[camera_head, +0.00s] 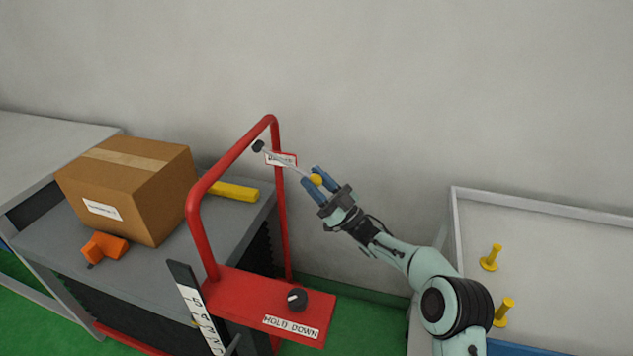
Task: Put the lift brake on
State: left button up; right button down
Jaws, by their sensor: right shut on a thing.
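A red lift frame (194,222) with an upright hoop handle stands at the centre left. A thin grey lever (296,169) runs from a black pivot (258,146) on the handle, sloping down to the right. A yellow knob (316,180) is at the lever's outer end. My right gripper (315,182) has its blue fingers shut on this knob, which is partly covered by them. A small white label with a red border (283,159) sits behind the lever; its text is too small to read. My left gripper is not in view.
A cardboard box (150,205), an orange tool (105,248) and a yellow bar (235,191) lie on the grey lift top. The red panel has a black dial (297,298) and a "HOLD DOWN" label (291,328). A pale tray (560,250) with yellow pegs is right.

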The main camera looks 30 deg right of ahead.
jog(key=shift+a+f, duration=0.15)
jog(key=shift+f, duration=0.05)
jog(key=c, duration=0.8)
grip_release()
jog(key=shift+r, duration=0.1)
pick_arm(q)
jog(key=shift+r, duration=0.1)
pick_arm(e)
jog(key=shift+s+d+f, duration=0.2)
jog(key=shift+s+f, duration=0.1)
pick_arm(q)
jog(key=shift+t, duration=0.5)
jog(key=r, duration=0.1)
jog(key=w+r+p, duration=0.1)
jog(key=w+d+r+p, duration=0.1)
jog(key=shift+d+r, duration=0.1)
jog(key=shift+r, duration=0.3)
pick_arm(e)
jog(key=s+d, duration=0.2)
jog(key=s, duration=0.1)
jog(key=s+d, duration=0.2)
jog(key=s, duration=0.2)
jog(key=s+d, duration=0.1)
jog(key=s, duration=0.2)
jog(key=shift+s+d, duration=0.35)
jog(key=shift+d, duration=0.05)
jog(key=shift+f, duration=0.1)
